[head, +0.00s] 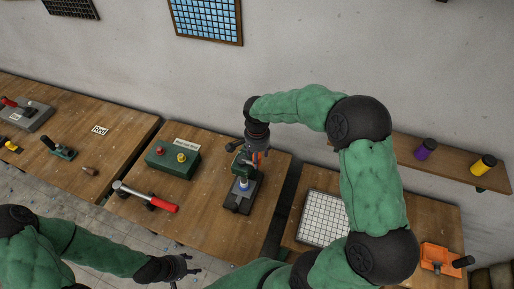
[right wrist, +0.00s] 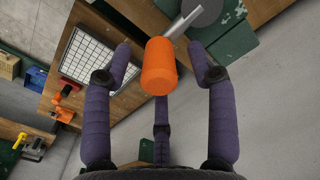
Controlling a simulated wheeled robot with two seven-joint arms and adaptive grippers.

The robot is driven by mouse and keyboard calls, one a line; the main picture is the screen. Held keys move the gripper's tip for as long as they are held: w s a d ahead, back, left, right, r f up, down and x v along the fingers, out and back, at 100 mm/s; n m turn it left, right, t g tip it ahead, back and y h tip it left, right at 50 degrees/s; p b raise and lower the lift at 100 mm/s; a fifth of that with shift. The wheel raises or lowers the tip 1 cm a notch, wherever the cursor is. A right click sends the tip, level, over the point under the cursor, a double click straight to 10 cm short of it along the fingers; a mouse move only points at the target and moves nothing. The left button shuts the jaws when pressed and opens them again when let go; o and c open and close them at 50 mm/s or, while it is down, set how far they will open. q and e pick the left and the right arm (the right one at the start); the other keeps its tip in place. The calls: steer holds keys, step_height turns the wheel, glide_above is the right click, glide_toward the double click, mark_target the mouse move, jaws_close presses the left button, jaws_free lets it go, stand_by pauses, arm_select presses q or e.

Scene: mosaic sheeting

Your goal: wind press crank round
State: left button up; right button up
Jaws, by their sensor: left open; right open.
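The press (head: 239,196) stands on the middle table, with a dark base, a green body and a small blue-and-white piece at its front. My right gripper (head: 257,158) is over its top and hides part of it. In the right wrist view, the crank's orange grip (right wrist: 161,68) sits on a silver rod (right wrist: 184,20) that runs toward a grey disc. My right gripper (right wrist: 166,62) is open there, with its purple fingers spread around the orange grip and visible gaps at the sides. My left gripper (head: 180,268) is open and empty at the lower left, in front of the table, away from the press.
A white grid sheet (head: 323,217) and an orange tool (head: 439,257) are on the right table. A shelf (head: 455,168) holds purple and yellow jars.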

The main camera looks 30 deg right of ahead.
steer(key=shift+f, duration=0.4)
